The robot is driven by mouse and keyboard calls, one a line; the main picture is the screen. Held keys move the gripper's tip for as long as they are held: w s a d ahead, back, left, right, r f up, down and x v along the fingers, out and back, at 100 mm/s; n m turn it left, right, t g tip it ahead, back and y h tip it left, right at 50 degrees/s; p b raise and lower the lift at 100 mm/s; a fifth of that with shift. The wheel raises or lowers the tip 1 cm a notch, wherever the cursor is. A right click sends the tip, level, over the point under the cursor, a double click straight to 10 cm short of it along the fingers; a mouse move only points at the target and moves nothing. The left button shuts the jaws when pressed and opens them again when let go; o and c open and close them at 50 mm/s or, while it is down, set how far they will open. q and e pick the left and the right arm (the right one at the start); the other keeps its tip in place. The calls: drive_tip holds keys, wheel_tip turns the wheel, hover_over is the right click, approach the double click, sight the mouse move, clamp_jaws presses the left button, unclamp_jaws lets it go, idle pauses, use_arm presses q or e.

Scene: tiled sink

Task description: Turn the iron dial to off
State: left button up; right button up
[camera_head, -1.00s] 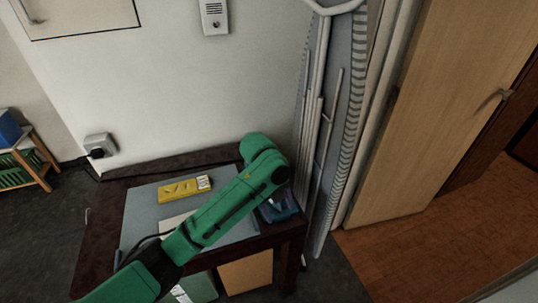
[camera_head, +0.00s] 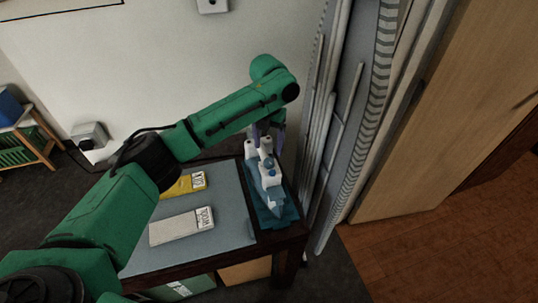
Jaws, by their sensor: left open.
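The iron (camera_head: 267,183) is white and blue and rests on a teal base (camera_head: 272,217) at the right end of the dark table. Blue round parts show on its upper side, but which of them is the dial, and its setting, is too small to tell. My left gripper (camera_head: 266,135) is open and points down at the back end of the iron, close above or around it. I cannot tell whether its fingers touch it. The green left arm covers part of the table's back. My right gripper is not in view.
A grey-blue mat (camera_head: 225,210) covers the table, with a white box (camera_head: 181,227) and a yellow box (camera_head: 190,184) on it. A wall socket with a plug (camera_head: 88,135) is behind left.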

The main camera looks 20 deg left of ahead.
sight(269, 160)
use_arm(q)
drive_tip(key=f, duration=0.3)
drive_tip(key=shift+w, duration=0.35)
drive_tip(key=f, duration=0.3)
drive_tip(key=shift+w+f+p, duration=0.2)
drive_tip(key=shift+w+p, duration=0.1)
drive_tip(key=shift+w, duration=0.1)
drive_tip(key=shift+s+f, duration=0.1)
drive_tip(key=shift+f, duration=0.1)
drive_tip(key=shift+s, duration=0.2)
drive_tip(key=shift+c, duration=0.3)
drive_tip(key=shift+w, duration=0.1)
drive_tip(key=c, duration=0.5)
clamp_jaws()
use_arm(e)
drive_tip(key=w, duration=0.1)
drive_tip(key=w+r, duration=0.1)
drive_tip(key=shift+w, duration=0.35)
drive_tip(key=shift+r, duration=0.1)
